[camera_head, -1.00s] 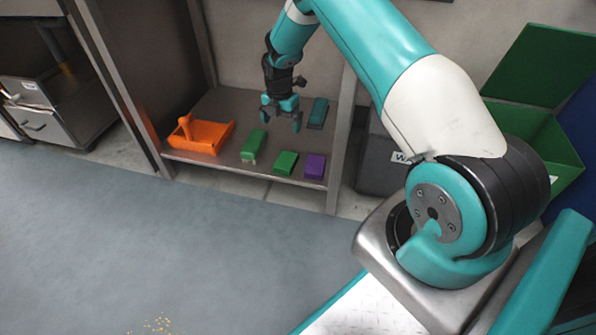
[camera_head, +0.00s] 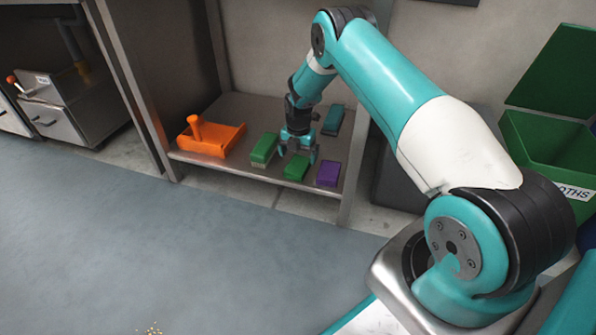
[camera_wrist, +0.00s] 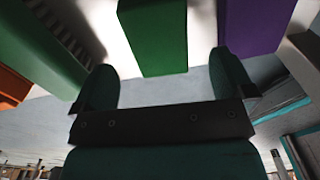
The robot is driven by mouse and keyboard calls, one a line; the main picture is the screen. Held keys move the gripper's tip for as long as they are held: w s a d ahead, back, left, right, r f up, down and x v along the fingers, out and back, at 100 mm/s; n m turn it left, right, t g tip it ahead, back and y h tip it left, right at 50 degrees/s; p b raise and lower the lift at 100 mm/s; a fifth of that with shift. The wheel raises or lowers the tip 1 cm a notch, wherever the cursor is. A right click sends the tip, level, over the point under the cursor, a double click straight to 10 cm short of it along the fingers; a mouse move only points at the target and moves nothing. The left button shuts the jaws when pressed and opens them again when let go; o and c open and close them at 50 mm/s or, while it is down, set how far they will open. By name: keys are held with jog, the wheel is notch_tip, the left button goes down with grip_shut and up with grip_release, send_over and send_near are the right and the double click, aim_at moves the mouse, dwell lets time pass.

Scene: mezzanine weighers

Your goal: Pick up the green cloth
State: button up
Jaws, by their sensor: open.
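The green cloth (camera_head: 296,168) is a small folded green block on the low metal shelf, near its front edge. In the wrist view the cloth (camera_wrist: 153,40) shows as a plain green block at the top centre, ahead of the gap between my fingers. My gripper (camera_head: 298,155) is open and points down, just above or behind the cloth in the head view. In the wrist view both fingers of my gripper (camera_wrist: 160,72) are apart with nothing between them. I cannot tell the exact height of the gap to the cloth.
A green brush (camera_head: 263,149) with bristles below lies left of the cloth. A purple block (camera_head: 328,174) lies close on its right. A teal block (camera_head: 333,120) lies behind, and an orange dustpan (camera_head: 225,140) at left. A shelf post (camera_head: 352,185) stands at right.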

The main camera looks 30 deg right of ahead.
aim_at(298, 164)
notch_tip(298, 164, down, 5)
jog(key=b, duration=0.4)
jog(key=c, duration=1)
jog(key=shift+o, duration=0.2)
jog(key=shift+r, duration=0.1)
notch_tip(298, 164, up, 20)
jog(key=p, duration=1.1)
